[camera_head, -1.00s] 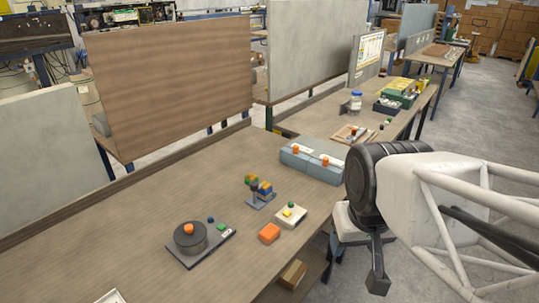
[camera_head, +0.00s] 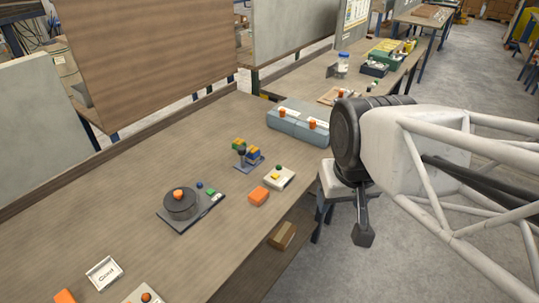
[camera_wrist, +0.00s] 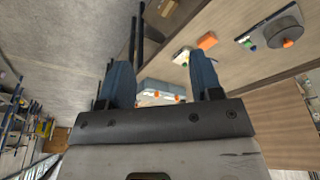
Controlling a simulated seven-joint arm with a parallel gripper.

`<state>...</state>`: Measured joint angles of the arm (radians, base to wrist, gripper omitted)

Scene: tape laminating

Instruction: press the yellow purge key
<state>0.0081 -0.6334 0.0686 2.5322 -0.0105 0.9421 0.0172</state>
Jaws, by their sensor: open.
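A yellow key (camera_head: 275,177) sits on a small cream box on the wooden bench, in front of a green button (camera_head: 279,168). The cream box (camera_head: 286,183) stands near the bench's right edge. It also shows in the wrist view (camera_wrist: 181,57), where its keys are too small to tell apart. My gripper (camera_head: 361,222) hangs to the right of the box, beyond the bench edge and clear of it. In the wrist view my gripper (camera_wrist: 160,82) has its two blue fingers wide apart, with nothing held between them.
An orange block (camera_head: 258,196) sits beside the cream box. A stand with coloured blocks (camera_head: 248,156) is behind it. A round dark device (camera_head: 180,206) lies left, a long blue-grey box (camera_head: 297,127) farther back.

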